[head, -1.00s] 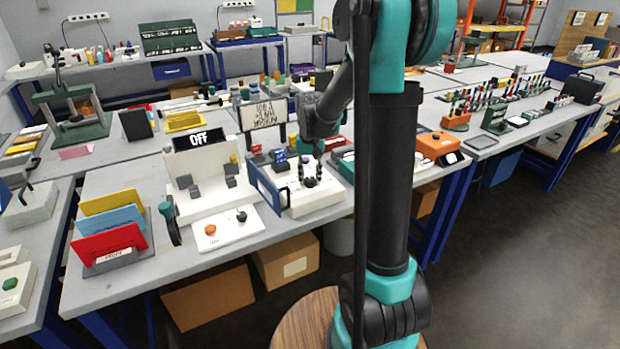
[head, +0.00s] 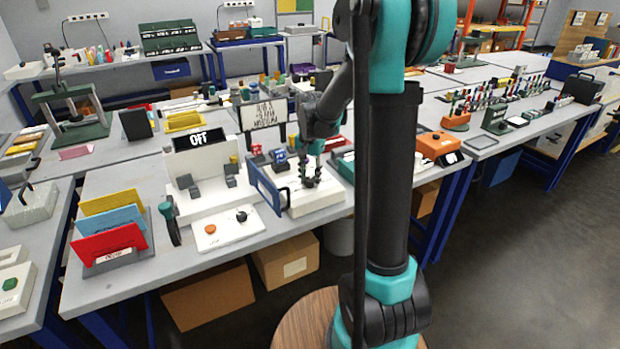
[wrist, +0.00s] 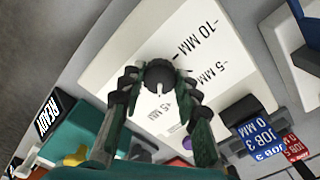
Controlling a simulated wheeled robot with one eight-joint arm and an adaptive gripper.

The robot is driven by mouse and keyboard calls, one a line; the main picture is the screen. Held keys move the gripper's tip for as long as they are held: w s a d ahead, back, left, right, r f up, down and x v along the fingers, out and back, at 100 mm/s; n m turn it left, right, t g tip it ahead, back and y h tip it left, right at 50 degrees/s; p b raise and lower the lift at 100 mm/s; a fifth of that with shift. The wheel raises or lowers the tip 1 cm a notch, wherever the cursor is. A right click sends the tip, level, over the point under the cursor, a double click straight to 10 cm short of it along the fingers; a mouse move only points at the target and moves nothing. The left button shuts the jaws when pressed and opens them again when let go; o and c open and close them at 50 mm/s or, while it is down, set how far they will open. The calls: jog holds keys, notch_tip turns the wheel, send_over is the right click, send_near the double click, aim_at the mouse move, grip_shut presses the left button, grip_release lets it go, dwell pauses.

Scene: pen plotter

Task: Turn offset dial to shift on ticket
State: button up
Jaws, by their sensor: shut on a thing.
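The offset dial (wrist: 158,76) is a dark round knob with a short white mark, on a white panel (wrist: 185,25) in the wrist view. Labels "-10 MM" and "-5 MM" are readable; a partly hidden one seems to read "+5 MM". My gripper (wrist: 160,92) is shut on the dial, one finger on each side. In the head view my gripper (head: 309,177) stands over the white dial unit (head: 318,200), and its fingers hide the dial. The ticket (head: 264,114) is a white card on a stand behind; its writing is too small to read surely.
A blue-framed flap with a handle (head: 268,188) stands just left of the dial unit. A white box with an "OFF" display (head: 200,139) is farther left.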

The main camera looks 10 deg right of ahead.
aim_at(310, 179)
dwell(0.3)
jog(key=o, duration=1.2)
jog(key=shift+c, duration=0.2)
notch_tip(310, 179, up, 12)
jog(key=s+d+f+n+t, duration=0.2)
jog(key=s+f+n, duration=0.1)
jog(key=s+f, duration=0.5)
jog(key=s+d+f+n+t, duration=0.2)
jog(key=s+f+n, duration=0.2)
jog(key=s+f, duration=0.4)
jog(key=s, duration=0.6)
jog(key=shift+n, duration=0.3)
